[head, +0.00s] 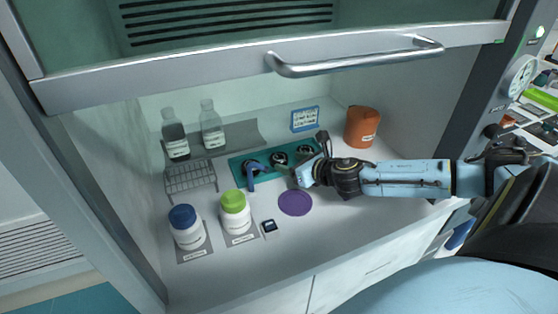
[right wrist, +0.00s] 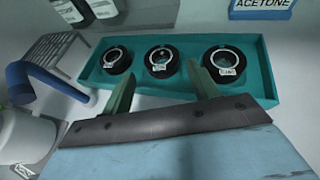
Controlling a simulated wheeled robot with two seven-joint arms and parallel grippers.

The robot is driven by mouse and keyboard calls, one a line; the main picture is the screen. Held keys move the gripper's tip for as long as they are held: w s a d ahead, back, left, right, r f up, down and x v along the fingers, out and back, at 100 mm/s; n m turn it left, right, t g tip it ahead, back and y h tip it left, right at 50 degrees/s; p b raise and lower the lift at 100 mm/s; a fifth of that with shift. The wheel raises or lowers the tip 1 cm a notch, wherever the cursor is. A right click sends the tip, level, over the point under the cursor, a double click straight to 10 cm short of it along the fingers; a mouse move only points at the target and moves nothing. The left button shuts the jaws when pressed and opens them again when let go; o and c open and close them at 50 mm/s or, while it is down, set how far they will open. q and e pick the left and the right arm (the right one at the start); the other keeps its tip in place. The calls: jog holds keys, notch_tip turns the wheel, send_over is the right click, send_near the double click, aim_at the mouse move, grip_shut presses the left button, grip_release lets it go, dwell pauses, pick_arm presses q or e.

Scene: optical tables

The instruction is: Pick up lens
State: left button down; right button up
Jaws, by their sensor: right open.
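Three round black-rimmed lenses sit in a teal tray (right wrist: 262,82) in the right wrist view: a left lens (right wrist: 118,58), a middle lens (right wrist: 162,62) and a right lens (right wrist: 226,64), each with a small white label. In the head view the middle lens (head: 278,158) shows in the tray at the back of the hood floor. My right gripper (head: 298,172) is at the tray's front right. In the right wrist view its fingers (right wrist: 160,82) are apart and empty, with the middle lens showing between the tips. My left gripper is out of view.
A blue bent object (head: 251,172) stands by the tray's left end. A wire rack (head: 190,181), blue-capped jar (head: 186,228), green-capped jar (head: 235,213) and purple disc (head: 295,203) surround the area. An orange container (head: 362,128) stands right. The hood sash (head: 200,72) hangs above.

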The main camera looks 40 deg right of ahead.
aim_at(279, 157)
jog(key=x, duration=0.4)
jog(key=shift+d+r, duration=0.15)
jog(key=shift+w+f, duration=0.2)
jog(key=shift+w, duration=0.2)
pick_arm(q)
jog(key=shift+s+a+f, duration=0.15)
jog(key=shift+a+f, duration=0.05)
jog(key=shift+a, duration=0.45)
pick_arm(e)
jog(key=shift+c, duration=0.3)
